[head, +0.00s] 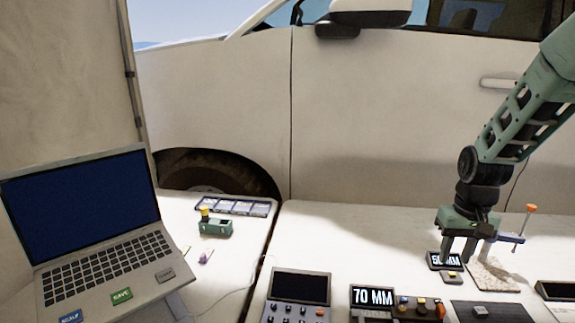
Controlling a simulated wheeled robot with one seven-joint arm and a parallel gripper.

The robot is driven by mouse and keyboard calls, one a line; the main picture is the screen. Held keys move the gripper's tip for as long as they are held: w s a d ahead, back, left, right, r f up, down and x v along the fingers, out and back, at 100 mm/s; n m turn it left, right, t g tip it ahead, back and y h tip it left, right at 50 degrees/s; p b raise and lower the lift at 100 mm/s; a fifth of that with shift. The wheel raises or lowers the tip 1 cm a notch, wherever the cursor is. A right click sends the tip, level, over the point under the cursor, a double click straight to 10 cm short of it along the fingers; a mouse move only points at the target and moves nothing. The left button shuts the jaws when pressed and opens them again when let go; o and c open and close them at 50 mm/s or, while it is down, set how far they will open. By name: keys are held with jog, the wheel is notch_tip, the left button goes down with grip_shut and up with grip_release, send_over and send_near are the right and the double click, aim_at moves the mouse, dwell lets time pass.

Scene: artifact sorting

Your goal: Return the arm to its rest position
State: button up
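My arm (525,110) is green and black and reaches down from the upper right in the head view. My gripper (459,258) points down at the right side of the white table. Its fingers stand apart, and I see nothing held between them. The fingertips are close to a small dark display reading "50 MM" (436,261), which they partly cover. Whether they touch anything there I cannot tell.
A screwdriver-like tool with an orange top (530,209) stands right of my gripper, by a pale rough slab (492,278). A "70 MM" display (372,297), a control box (298,290) and a dark pad (490,314) line the front. A laptop (95,235) stands left. A white car (390,120) closes off the back.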

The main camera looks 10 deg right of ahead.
jog(key=s+a+r+n, duration=0.3)
jog(key=s+a, duration=0.1)
jog(key=a, duration=0.6)
jog(key=s+a+r+n, duration=0.2)
jog(key=s+a, duration=0.1)
jog(key=a, duration=0.8)
jog(key=s+a+r+n, duration=0.1)
jog(key=s+a+n, duration=0.1)
jog(key=s+a, duration=0.2)
jog(key=s+a+r+n, duration=0.1)
jog(key=s+a+n, duration=0.2)
jog(key=s, duration=0.8)
jog(key=shift+s+a, duration=0.2)
jog(key=shift+a, duration=0.55)
